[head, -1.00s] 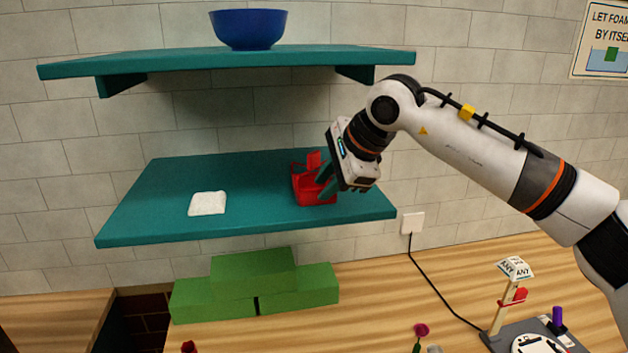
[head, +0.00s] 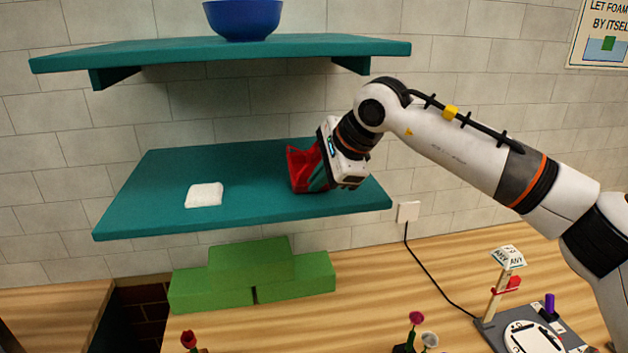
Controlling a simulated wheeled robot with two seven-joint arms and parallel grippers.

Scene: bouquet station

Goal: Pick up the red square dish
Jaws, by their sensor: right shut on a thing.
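The red square dish (head: 298,167) is at the right part of the lower teal shelf (head: 237,197), tilted, with its open side partly showing. My right gripper (head: 318,178) reaches in from the right and is shut on the dish, its teal fingers at the dish's right side. The gripper body hides part of the dish, and I cannot tell whether the dish still touches the shelf. My left gripper is not in view.
A white square cloth (head: 204,195) lies on the same shelf. An upper shelf (head: 220,50) with a blue bowl (head: 243,18) hangs above. Green foam blocks (head: 252,273) and flowers (head: 416,318) stand on the wooden counter below. A wall socket (head: 408,212) is at right.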

